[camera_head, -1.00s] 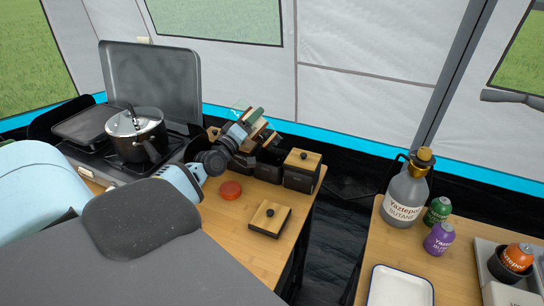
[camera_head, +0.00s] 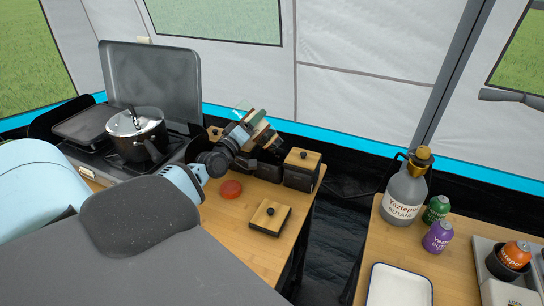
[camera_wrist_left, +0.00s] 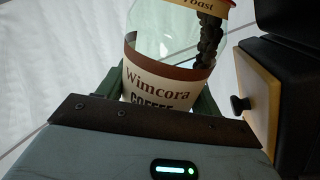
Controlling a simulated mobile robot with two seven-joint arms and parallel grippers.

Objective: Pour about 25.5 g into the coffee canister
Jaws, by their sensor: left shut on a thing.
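My left gripper (camera_head: 254,132) is shut on a clear jar of coffee beans above the row of dark canisters. The jar (camera_wrist_left: 165,68), with its "Wimcora COFFEE" label, sits between the gripper's green fingers in the left wrist view. It looks tilted, with dark beans gathered along one side. In the head view the gripper largely hides it. A dark canister (camera_head: 269,169) below the gripper is partly covered, so its opening and contents cannot be seen. My right gripper is not in view.
A dark canister (camera_head: 302,170) with its wooden lid on stands right of the gripper. A red round lid (camera_head: 231,188) lies on the table. The stove with a lidded pot (camera_head: 138,138) is at left. A second table at right holds a butane bottle (camera_head: 405,192) and small cans.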

